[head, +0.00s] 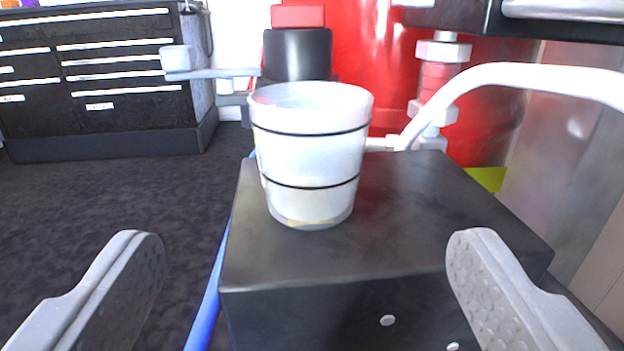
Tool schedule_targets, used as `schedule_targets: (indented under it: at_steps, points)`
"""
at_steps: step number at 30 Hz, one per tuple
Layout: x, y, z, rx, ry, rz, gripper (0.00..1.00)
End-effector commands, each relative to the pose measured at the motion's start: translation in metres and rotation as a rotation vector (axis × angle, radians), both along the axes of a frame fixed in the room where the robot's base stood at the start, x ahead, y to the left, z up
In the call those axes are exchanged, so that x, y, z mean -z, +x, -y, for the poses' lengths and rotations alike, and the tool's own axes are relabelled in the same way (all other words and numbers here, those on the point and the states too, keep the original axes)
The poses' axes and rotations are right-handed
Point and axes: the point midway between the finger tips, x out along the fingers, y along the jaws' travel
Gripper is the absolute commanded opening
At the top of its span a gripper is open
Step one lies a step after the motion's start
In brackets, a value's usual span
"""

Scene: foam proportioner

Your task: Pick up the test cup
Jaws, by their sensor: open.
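The test cup (311,155) is a white, slightly translucent cup with two dark rings around it. It stands upright on top of a black box-shaped stand (400,225), towards its left side. My gripper (305,255) is open, with one grey finger at the lower left and the other at the lower right. The cup is ahead of the fingers and appears between them in the picture, apart from both. Nothing is held.
A red tank (350,50) with pipe fittings stands behind the stand. A white hose (520,75) arches from the fittings to the right. A blue hose (209,300) runs down the stand's left side. A black drawer cabinet (95,75) stands at the back left; dark floor between is clear.

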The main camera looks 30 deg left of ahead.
Motion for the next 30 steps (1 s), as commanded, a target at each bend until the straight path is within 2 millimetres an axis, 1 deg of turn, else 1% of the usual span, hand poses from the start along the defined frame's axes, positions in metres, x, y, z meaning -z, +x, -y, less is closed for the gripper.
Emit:
schedule_targets:
  at_steps: [10, 14, 20, 30]
  points:
    - [0.0, 0.041, -0.026, -0.001, -0.001, 0.001, 0.8]
    - [0.0, 0.05, -0.032, -0.001, 0.001, 0.001, 0.8]
    - [-0.001, 0.057, -0.035, -0.001, 0.001, 0.001, 0.8]
    - [-0.003, 0.09, -0.055, -0.002, -0.001, 0.001, 0.8]
